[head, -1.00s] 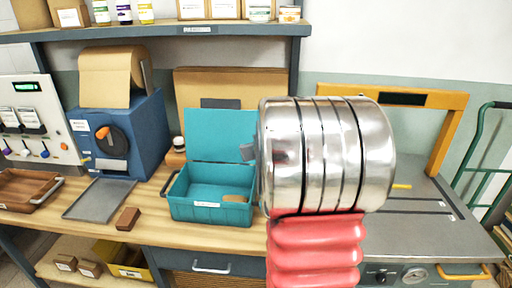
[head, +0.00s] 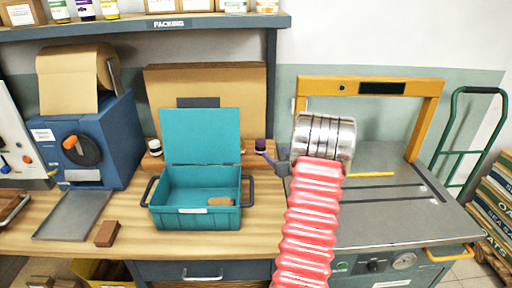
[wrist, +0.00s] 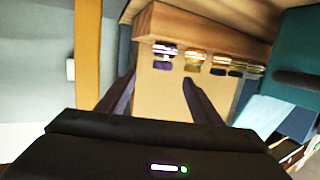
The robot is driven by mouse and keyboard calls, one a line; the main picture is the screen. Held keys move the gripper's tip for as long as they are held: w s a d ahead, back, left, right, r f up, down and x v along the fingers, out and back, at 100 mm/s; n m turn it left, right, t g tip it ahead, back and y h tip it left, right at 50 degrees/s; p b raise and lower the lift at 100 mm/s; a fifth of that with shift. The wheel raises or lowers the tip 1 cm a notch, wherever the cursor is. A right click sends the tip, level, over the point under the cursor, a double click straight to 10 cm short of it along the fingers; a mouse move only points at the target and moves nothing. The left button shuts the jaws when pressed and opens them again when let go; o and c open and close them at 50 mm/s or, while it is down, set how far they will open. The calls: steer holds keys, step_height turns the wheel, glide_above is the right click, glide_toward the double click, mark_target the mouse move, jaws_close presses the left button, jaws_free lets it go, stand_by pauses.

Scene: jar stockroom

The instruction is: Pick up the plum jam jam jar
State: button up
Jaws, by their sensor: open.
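A jar with a purple lid (head: 260,146), which looks like the plum jam jar, stands on a low wooden ledge behind the teal bin. It also shows upside down in the wrist view (wrist: 165,52), first at the left of a row of jars. Its label is too small to read. My gripper (head: 274,167) is open and empty, in front of and slightly right of the jar in the head view. In the wrist view my two fingers (wrist: 157,86) are apart, pointing toward the ledge, with the jar beyond their tips and not touched.
The open teal bin (head: 195,219) with raised lid stands left of my gripper. Other jars (wrist: 196,61) stand on the ledge, before a cardboard sheet (head: 205,78). A yellow frame (head: 427,120) rises over the grey bench at right. The packing shelf (head: 210,22) hangs above.

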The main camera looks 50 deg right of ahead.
mark_target(263, 145)
steer(key=shift+w+a, duration=0.1)
steer(key=shift+w, duration=0.15)
steer(key=shift+x, duration=4.35)
steer(key=shift+a, duration=0.1)
steer(key=shift+x, duration=2.6)
steer(key=shift+f, duration=0.1)
steer(key=c, duration=1.3)
